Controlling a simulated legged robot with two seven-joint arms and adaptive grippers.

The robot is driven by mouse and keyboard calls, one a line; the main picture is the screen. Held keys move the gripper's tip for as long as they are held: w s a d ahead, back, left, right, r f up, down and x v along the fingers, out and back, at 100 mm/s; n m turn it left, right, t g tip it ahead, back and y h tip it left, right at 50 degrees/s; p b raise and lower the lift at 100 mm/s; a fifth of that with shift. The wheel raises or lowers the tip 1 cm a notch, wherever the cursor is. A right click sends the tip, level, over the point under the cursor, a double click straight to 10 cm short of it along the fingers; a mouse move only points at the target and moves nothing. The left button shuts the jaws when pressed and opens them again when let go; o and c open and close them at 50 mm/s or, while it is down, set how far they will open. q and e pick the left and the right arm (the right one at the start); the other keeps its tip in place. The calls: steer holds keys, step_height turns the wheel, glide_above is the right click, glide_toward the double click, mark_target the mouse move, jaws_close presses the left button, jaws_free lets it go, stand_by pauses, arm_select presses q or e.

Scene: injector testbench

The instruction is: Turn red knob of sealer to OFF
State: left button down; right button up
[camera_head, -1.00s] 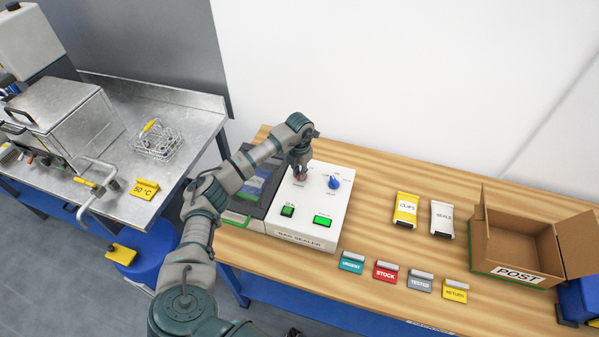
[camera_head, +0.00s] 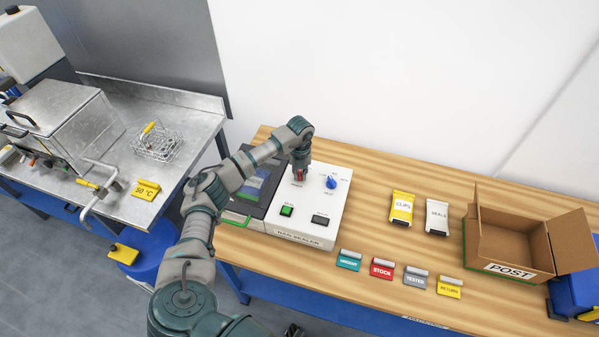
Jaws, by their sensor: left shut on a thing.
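The sealer (camera_head: 300,232), a white box marked BAG SEALER with a dark section at its left, stands on the wooden bench. My left gripper (camera_head: 299,177) points down over its panel and is shut on the red knob (camera_head: 299,178), of which only a little red shows between the fingers. The knob's pointer and its OFF mark are hidden or too small to read. A blue knob (camera_head: 331,182) sits to the right of the gripper.
Yellow CLIPS (camera_head: 402,207) and white SEALS (camera_head: 437,216) packs lie right of the sealer. An open POST box (camera_head: 510,270) stands farther right. Several coloured tags, including STOCK (camera_head: 382,269), line the front edge. A metal bench (camera_head: 190,120) with a wire basket (camera_head: 157,143) is at left.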

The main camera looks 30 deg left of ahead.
mark_target(300, 174)
arm_select(q)
steer(key=shift+n, duration=0.4)
steer(key=c, duration=1.1)
jaws_free()
steer(key=shift+w, duration=0.1)
steer(key=shift+c, duration=0.2)
step_height(300, 174, up, 12)
steer(key=shift+a+f, duration=0.1)
steer(key=shift+f, duration=0.05)
